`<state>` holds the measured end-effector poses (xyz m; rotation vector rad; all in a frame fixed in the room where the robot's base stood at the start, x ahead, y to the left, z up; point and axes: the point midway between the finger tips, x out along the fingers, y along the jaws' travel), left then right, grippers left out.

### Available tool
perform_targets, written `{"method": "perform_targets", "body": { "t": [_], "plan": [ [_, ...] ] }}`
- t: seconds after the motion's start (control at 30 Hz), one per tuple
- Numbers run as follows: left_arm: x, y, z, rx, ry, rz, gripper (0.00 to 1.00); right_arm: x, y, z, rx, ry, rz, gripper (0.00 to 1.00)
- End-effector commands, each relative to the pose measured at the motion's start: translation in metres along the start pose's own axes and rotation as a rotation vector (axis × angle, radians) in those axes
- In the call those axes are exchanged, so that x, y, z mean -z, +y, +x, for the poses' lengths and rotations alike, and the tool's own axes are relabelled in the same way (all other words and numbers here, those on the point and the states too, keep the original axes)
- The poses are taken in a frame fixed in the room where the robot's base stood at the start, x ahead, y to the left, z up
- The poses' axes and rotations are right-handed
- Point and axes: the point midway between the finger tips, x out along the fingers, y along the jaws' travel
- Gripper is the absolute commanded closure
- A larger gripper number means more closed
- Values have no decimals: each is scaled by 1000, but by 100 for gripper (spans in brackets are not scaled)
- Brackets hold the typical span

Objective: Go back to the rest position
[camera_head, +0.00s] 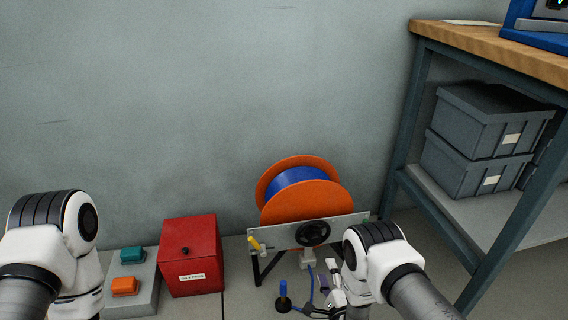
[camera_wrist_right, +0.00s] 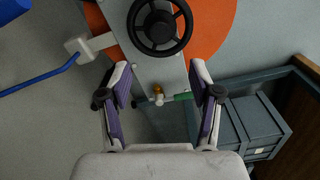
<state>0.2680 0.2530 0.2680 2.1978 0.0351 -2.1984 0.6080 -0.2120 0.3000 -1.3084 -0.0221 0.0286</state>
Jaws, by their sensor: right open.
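My right gripper (camera_head: 327,284) is low in front of the reel stand in the head view, partly hidden by my right arm. In the right wrist view my right gripper (camera_wrist_right: 160,80) has its two purple-lined fingers wide apart, with nothing held between them. Beyond the fingers are the black handwheel (camera_wrist_right: 160,27) and a small fitting with a green handle (camera_wrist_right: 183,97), both on the grey plate. My left arm comes in at the left of the head view, but its gripper is out of view.
An orange reel (camera_head: 332,203) with blue windings stands against the wall. A red box (camera_head: 192,256) and a grey pedestal (camera_head: 146,297) with teal and orange blocks sit left of it. A workbench (camera_head: 480,48) with grey bins (camera_head: 466,165) stands at right.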

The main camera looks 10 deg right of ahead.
Motion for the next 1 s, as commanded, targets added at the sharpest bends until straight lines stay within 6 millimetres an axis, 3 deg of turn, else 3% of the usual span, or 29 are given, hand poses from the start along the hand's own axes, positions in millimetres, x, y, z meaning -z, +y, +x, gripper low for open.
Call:
{"method": "perform_targets", "body": {
  "t": [0.13,0.2,0.27,0.37,0.47,0.6,0.8,0.9,0.97,1.0],
  "plan": [
    [0,0,-1,0,0,0,100,-1,-22,15,39,-3,-2,37],
    [0,0,-2,0,0,0,100,3,-50,22,55,10,-7,37],
    [0,0,-2,0,0,0,100,12,-57,11,-30,48,-24,37],
    [0,0,-3,0,0,0,100,30,-38,-32,-316,105,-235,37],
    [0,0,-3,0,0,0,100,41,-14,-94,-636,66,-501,37],
    [0,0,-4,0,0,0,100,45,9,-191,-1038,-149,-825,37],
    [0,0,-4,0,0,0,100,38,18,-308,-1392,-636,-1132,37],
    [0,0,-4,0,0,0,100,35,18,-337,-1444,-888,-1253,37],
    [0,0,-4,0,0,0,100,35,19,-343,-1430,-1019,-1332,37],
    [-1,0,-29,0,-1,0,100,28,-6,-342,-1422,-1029,-1345,37]
  ]
}}
